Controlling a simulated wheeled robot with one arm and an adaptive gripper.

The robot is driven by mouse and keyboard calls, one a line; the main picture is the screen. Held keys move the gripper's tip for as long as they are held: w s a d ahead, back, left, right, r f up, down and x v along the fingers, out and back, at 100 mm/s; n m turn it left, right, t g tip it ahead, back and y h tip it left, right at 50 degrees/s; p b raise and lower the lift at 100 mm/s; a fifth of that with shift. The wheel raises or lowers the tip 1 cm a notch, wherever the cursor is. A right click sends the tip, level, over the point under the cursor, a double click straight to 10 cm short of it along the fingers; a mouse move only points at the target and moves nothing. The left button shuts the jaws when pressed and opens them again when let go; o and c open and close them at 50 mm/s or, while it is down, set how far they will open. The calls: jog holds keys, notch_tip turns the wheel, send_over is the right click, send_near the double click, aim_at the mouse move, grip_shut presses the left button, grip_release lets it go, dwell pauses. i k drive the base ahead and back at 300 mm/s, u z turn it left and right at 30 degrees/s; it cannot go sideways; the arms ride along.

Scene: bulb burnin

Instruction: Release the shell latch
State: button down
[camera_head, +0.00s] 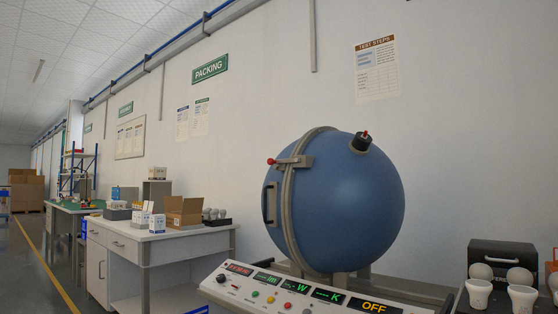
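A large blue sphere shell (345,205) stands on a grey frame in the right half of the view. A grey band (289,215) runs around it where its two halves meet. The latch (291,162) sits across this band at the upper left, a grey bar with a red knob at its left end. A dark handle (270,203) is on the left half below the latch. The shell looks closed. My gripper is not in view.
A sloped control panel (225,292) with lit displays and buttons stands in front of the sphere; one display reads OFF. White bulbs (480,290) and a black case (503,258) are at the lower right. A white bench (145,236) with boxes is at the left, beside an open aisle.

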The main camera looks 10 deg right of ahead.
aim_at(271, 162)
jog(key=k, duration=0.7)
jog(key=z, duration=0.4)
jog(key=i, duration=0.65)
jog(key=u, duration=0.65)
jog(key=i, duration=0.6)
jog(key=u, duration=0.65)
